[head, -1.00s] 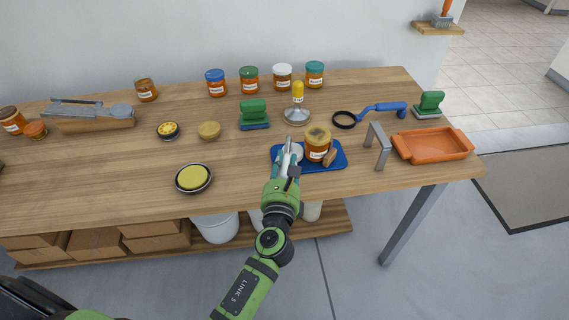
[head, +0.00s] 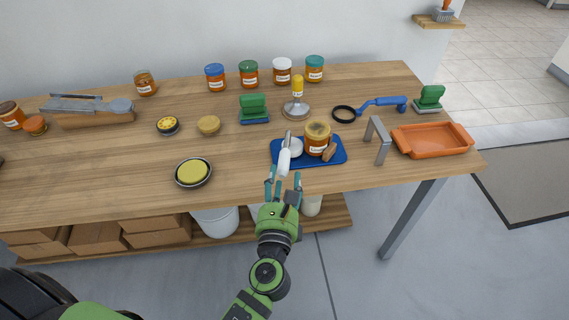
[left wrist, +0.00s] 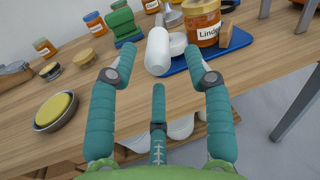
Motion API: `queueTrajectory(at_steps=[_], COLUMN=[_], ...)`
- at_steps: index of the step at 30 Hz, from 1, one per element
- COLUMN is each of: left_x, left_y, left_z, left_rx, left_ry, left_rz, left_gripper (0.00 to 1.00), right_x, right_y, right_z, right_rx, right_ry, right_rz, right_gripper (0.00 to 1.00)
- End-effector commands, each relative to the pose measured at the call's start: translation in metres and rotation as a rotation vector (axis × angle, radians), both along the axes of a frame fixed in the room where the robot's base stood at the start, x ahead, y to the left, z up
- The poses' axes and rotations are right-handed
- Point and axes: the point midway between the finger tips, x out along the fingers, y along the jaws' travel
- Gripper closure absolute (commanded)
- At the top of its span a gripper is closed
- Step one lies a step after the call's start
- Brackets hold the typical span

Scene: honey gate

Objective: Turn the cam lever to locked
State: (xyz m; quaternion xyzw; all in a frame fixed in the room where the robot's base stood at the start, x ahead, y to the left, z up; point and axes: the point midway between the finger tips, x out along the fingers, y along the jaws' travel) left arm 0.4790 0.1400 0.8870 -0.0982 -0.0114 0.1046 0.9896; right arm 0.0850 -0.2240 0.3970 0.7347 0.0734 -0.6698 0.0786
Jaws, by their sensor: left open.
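The lever appears to be the white-handled part (head: 284,161) beside a round white piece (head: 296,147) on the blue tray (head: 337,162). Its white grip points towards the table's front edge. In the left wrist view the white grip (left wrist: 158,50) shows between and beyond my fingertips. My left gripper (head: 283,180) is open and empty at the front edge of the table, just short of the grip. An amber jar (head: 317,143) labelled "Linden" stands right of the lever on the tray. I see no lock marking. My right gripper is not in view.
A brown block (head: 330,152) lies by the jar. A grey arch-shaped bar (head: 379,143) and an orange dish (head: 433,141) stand to the right. A yellow-filled bowl (head: 193,173) is to the left. The tabletop between bowl and tray is clear.

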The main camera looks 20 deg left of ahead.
Motion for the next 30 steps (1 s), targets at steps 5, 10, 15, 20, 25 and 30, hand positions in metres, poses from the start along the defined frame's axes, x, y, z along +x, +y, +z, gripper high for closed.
queueTrajectory(at_steps=[5, 10, 15, 20, 25, 30], left_x=[-0.03, -0.042, -0.044, -0.044, -0.044, -0.043], left_y=[-0.006, -0.009, -0.01, -0.01, -0.01, -0.012], left_z=[0.0, 0.001, 0.001, 0.001, 0.001, -0.017], left_rx=[0.002, -0.001, -0.001, -0.001, 0.0, -0.045], left_ry=[0.001, -0.001, -0.002, -0.002, -0.002, 0.029], left_rz=[-0.001, -0.001, -0.001, -0.001, -0.001, -0.013], left_gripper=[0.5, 0.5, 0.5, 0.5, 0.5, 0.5], right_x=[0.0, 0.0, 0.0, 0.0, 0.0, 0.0], right_y=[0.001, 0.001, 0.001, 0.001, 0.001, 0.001], right_z=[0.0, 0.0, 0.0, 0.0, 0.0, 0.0], right_rx=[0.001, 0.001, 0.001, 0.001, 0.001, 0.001], right_ry=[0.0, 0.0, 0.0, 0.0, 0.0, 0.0], right_rz=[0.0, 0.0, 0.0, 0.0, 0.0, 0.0], right_gripper=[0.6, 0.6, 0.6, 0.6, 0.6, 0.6])
